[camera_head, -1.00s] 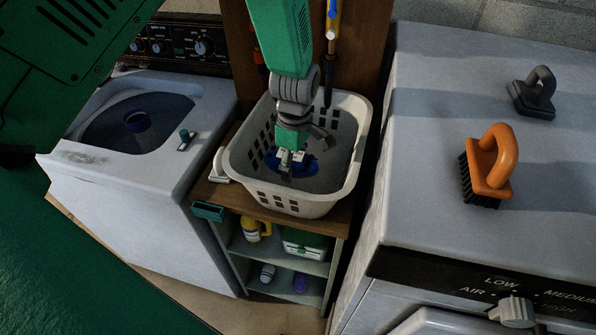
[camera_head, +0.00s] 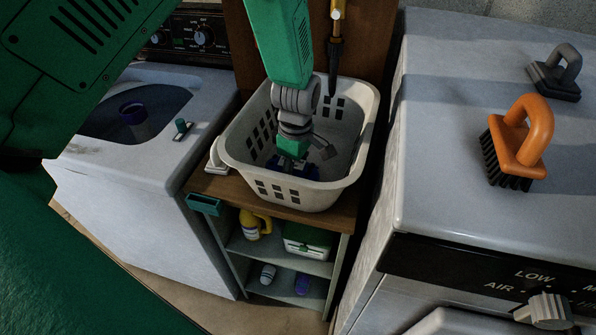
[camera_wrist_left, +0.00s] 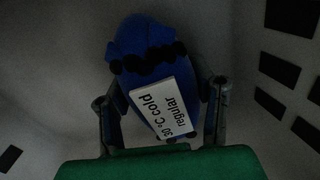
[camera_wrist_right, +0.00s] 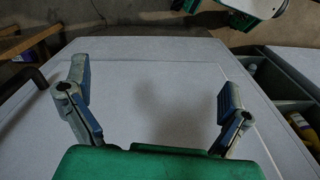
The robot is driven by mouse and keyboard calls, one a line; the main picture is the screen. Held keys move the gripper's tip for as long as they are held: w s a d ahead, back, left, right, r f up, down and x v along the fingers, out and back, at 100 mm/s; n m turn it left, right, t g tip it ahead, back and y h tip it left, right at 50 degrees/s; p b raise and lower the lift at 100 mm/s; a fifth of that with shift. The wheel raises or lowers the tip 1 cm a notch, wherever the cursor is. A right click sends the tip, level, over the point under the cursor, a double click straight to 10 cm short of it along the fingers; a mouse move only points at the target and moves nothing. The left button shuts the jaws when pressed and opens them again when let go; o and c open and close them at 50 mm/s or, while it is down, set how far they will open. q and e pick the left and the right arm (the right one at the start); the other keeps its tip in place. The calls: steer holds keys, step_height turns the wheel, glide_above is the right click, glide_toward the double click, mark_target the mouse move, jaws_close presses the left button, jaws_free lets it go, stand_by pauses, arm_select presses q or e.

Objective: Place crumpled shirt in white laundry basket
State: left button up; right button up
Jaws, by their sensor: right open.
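The white laundry basket (camera_head: 330,195) stands on a small wooden-topped shelf. My left gripper (camera_head: 288,160) reaches down inside it; its fingertips are largely hidden there. The blue crumpled shirt (camera_wrist_left: 150,55) is inside the basket, with a white tag (camera_wrist_left: 165,108) reading "30°C cold regular". In the left wrist view, my left gripper's fingers (camera_wrist_left: 160,100) flank the shirt and tag; whether they press on the cloth is unclear. My right gripper (camera_wrist_right: 155,90) is open and empty before a pale flat panel, and is not visible in the head view.
A white washer (camera_head: 120,200) with an open lid area is left of the shelf. A white dryer (camera_head: 450,170) on the right carries an orange brush (camera_head: 525,135) and a grey brush (camera_head: 556,75). A yellow bottle (camera_head: 254,224) sits on the shelf below the basket.

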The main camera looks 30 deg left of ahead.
arm_select(q)
steer(key=o, duration=0.3)
steer(key=shift+a, duration=0.35)
steer(key=shift+a+f, duration=0.2)
steer(key=shift+a, duration=0.6)
steer(key=shift+r, duration=0.1)
steer(key=r+p, duration=0.2)
steer(key=d+r+p, duration=0.1)
steer(key=r, duration=0.1)
steer(key=d+r+p, duration=0.1)
steer(key=r+p, duration=0.1)
steer(key=shift+w+r+p, duration=0.2)
steer(key=shift+r+p, duration=0.15)
steer(key=r+p, duration=0.1)
steer(key=r, duration=0.1)
steer(key=a+r+p, duration=0.1)
steer(key=shift+w+a+r, duration=0.15)
steer(key=shift+r, duration=0.2)
steer(key=shift+a+r, duration=0.25)
steer(key=shift+r, duration=0.05)
steer(key=shift+a+r, duration=0.1)
steer(key=shift+r, duration=0.4)
steer(key=shift+d+r, duration=0.15)
steer(key=shift+d, duration=0.8)
steer(key=shift+a, duration=0.15)
arm_select(e)
step_height(320, 180, up, 8)
steer(key=shift+a+f, duration=0.15)
steer(key=shift+a, duration=0.15)
